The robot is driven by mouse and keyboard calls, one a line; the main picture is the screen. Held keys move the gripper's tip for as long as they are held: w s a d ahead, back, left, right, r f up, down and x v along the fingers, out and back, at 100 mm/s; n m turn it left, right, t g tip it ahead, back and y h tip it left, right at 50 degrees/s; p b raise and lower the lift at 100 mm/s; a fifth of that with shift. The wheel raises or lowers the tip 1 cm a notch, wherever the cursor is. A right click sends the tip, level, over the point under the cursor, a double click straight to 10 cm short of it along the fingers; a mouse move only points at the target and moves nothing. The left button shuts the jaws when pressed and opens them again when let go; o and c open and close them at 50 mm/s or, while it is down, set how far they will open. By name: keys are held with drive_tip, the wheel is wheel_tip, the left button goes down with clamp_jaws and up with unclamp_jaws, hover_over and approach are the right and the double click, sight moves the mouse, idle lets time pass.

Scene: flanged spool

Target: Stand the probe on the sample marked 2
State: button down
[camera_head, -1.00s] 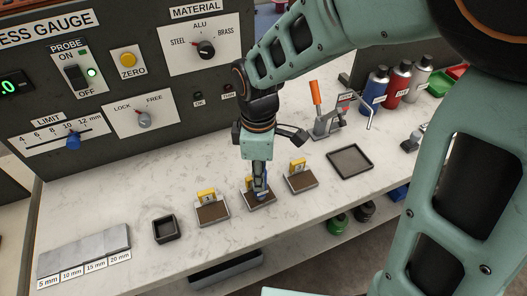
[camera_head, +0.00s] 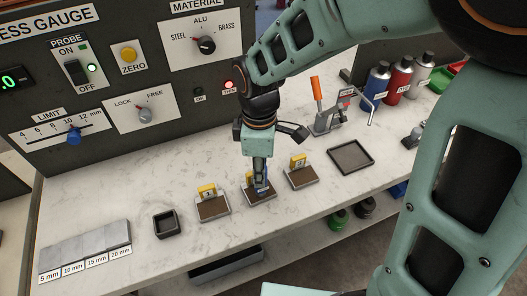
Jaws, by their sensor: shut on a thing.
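Three brown-topped samples with yellow number tags stand in a row on the bench: a left one (camera_head: 212,208), a middle one (camera_head: 262,197) and a right one (camera_head: 301,180). The left tag seems to read 1; the middle tag is mostly covered by my gripper. My gripper (camera_head: 260,184) points down over the middle sample, shut on the probe (camera_head: 264,187), of which a small blue part shows. The probe's lower end is at the middle sample's top; its exact contact is hidden.
The gauge panel (camera_head: 150,118) stands behind, with a lit red lamp (camera_head: 228,84). A small dark box (camera_head: 165,224) and grey step blocks (camera_head: 85,244) are at left. A dark tray (camera_head: 350,157), an orange-handled clamp (camera_head: 318,105) and bottles (camera_head: 397,83) are at right.

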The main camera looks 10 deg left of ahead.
idle(0.3)
drive_tip(key=shift+r+p, duration=3.1)
drive_tip(key=shift+r, duration=0.4)
